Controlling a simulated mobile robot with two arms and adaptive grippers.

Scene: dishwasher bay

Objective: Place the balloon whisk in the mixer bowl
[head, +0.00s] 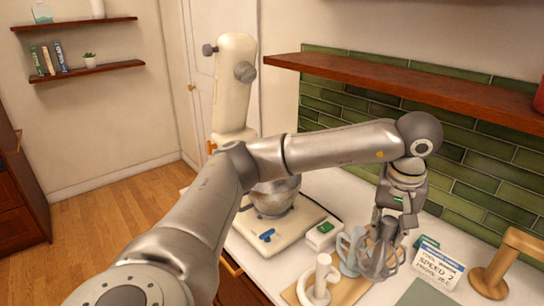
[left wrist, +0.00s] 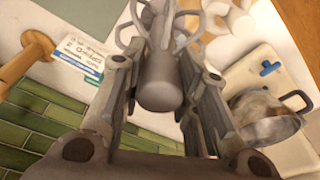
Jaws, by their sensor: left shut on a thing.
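My left gripper (head: 390,212) points down over the right part of the counter in the head view. It is shut on the handle of the balloon whisk (head: 379,254), whose wire loops hang downward. In the left wrist view the grey whisk handle (left wrist: 163,80) sits between the two fingers, with the loops beyond it. The shiny metal mixer bowl (head: 274,196) stands on the cream mixer's base, left of the whisk and partly hidden behind my arm. The bowl (left wrist: 265,117) also shows at the right of the left wrist view. My right gripper is out of view.
The cream mixer head (head: 234,85) is tilted up. A wooden board (head: 345,292) with pale tools lies close to the whisk. A printed card (head: 438,264) and a wooden stand (head: 491,281) are to the right. A wooden shelf (head: 400,82) overhangs the counter.

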